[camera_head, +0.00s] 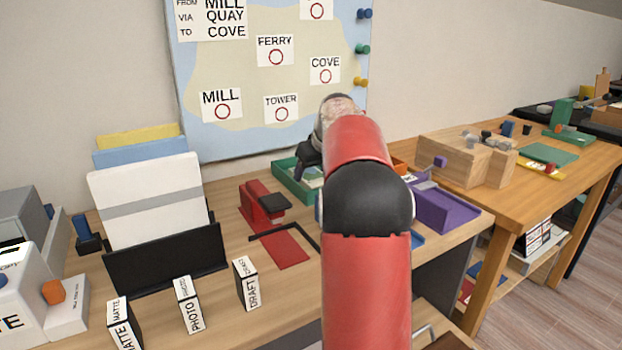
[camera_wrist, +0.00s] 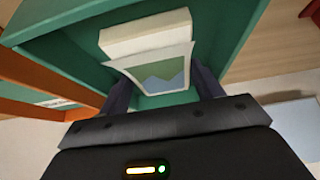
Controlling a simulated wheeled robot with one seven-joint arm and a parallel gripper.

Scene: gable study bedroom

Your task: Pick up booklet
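A booklet (camera_wrist: 163,75) with a pale cover and a green and blue picture lies inside a green tray (camera_wrist: 75,52); a thicker white block-like thing (camera_wrist: 150,35) lies just behind it. In the head view the green tray (camera_head: 285,172) stands at the back of the desk, and a small pale part of its contents (camera_head: 314,177) shows. My gripper (camera_wrist: 163,88) reaches down into the tray with its two dark fingers apart, one on each side of the booklet's near end. I cannot tell whether they touch it. In the head view my arm hides much of the tray.
A red stapler-like device (camera_head: 262,203) stands left of the tray, and a purple tray (camera_head: 440,207) right of it. An orange divider (camera_wrist: 40,80) is close to my gripper. A black file stand (camera_head: 165,262) and several small labelled boxes (camera_head: 245,284) occupy the desk's left.

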